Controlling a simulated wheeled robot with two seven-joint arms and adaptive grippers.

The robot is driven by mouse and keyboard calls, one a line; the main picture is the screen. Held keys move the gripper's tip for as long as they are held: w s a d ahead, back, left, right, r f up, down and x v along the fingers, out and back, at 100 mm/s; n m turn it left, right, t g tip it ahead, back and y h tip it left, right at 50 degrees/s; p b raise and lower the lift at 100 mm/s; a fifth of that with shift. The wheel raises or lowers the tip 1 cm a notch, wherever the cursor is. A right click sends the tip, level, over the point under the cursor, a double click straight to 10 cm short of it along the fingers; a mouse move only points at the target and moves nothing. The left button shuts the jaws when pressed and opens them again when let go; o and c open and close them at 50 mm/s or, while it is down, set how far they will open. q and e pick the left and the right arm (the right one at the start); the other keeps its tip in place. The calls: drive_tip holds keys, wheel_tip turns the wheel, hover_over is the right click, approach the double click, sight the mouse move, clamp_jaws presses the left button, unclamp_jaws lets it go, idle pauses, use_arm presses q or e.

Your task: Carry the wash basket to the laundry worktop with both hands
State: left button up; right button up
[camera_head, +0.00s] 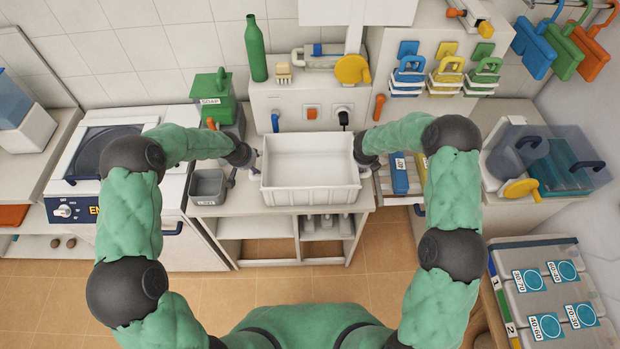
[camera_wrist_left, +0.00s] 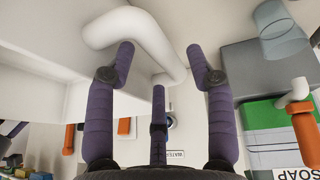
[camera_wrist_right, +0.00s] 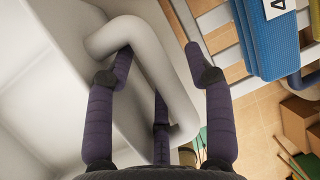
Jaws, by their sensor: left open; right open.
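The wash basket (camera_head: 310,189), a white rectangular tub, appears empty and level on the laundry worktop (camera_head: 208,211) in the head view. My left gripper (camera_head: 254,160) is at its left end and my right gripper (camera_head: 364,163) at its right end. In the left wrist view the white handle (camera_wrist_left: 135,20) passes between the spread purple fingers of my open left gripper (camera_wrist_left: 160,55). In the right wrist view the other handle (camera_wrist_right: 150,65) lies between the open fingers of my right gripper (camera_wrist_right: 158,55). Finger contact is unclear.
A grey bin (camera_head: 208,186) and a green soap dispenser (camera_head: 212,97) stand left of the basket. A green bottle (camera_head: 256,50) stands on the ledge behind. A blue brush (camera_head: 399,178) lies to the right. A washer (camera_head: 110,165) is at the left.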

use_arm(q)
drive_tip(key=shift+v, duration=2.4)
use_arm(e)
drive_tip(key=shift+s, duration=0.1)
drive_tip(key=v, duration=1.2)
drive_tip(key=shift+f, duration=0.1)
